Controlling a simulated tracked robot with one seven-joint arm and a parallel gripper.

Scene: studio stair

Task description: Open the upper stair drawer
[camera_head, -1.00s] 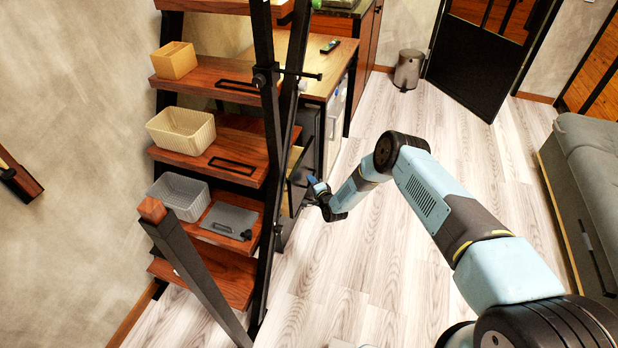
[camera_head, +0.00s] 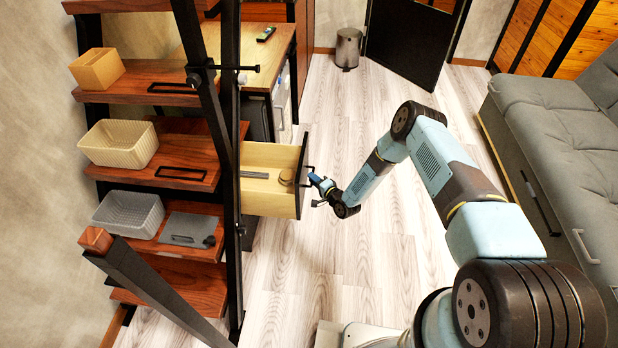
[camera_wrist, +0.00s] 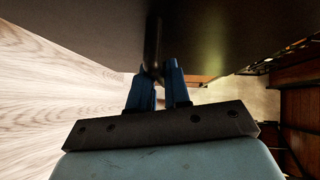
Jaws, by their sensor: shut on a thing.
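The upper stair drawer (camera_head: 268,200) stands well out from the side of the stair unit in the head view. It has a light wood inside and a dark front. A small round item (camera_head: 287,176) and a long grey item (camera_head: 254,175) lie in it. My gripper (camera_head: 314,181) is at the outer side of the drawer front, shut on the dark drawer handle (camera_head: 308,175). In the wrist view the blue fingers (camera_wrist: 155,82) close around the dark bar handle (camera_wrist: 153,45), under the dark drawer front (camera_wrist: 80,32).
Stair treads (camera_head: 185,150) hold a cream basket (camera_head: 120,143), a grey basket (camera_head: 128,214) and a tan box (camera_head: 97,69). A dark post (camera_head: 222,150) stands before the drawer. A grey sofa (camera_head: 560,150) is at right. The wood floor (camera_head: 335,245) between is clear.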

